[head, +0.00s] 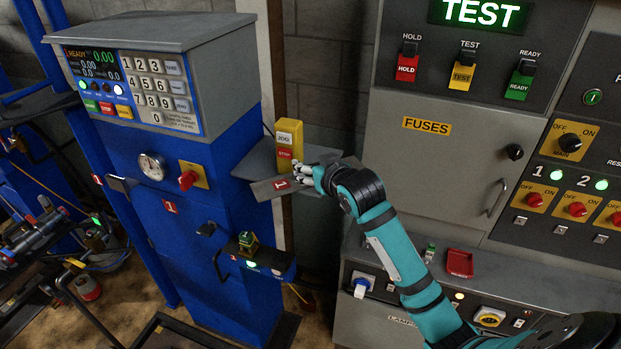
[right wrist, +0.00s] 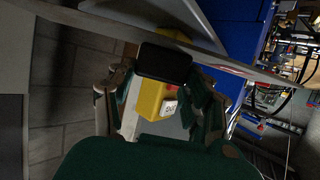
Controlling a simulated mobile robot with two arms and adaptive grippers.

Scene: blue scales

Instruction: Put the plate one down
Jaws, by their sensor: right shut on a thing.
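Plate one (head: 264,190) is a thin grey plate with a red square label. In the head view it is at the front of a grey shelf (head: 255,160) on the side of the blue scales cabinet. My right gripper (head: 306,176) is shut on the plate's right end. I cannot tell whether the plate touches the shelf. In the right wrist view, the fingers of my right gripper (right wrist: 160,95) show on both sides, and a dark block hides part of the space between them. My left gripper is not in view.
A yellow JOG/STOP box (head: 289,143) stands on the shelf just behind the plate; it also shows in the right wrist view (right wrist: 152,98). The blue scales cabinet (head: 190,250) is at left. A grey fuse panel (head: 435,165) is at right, close to my arm.

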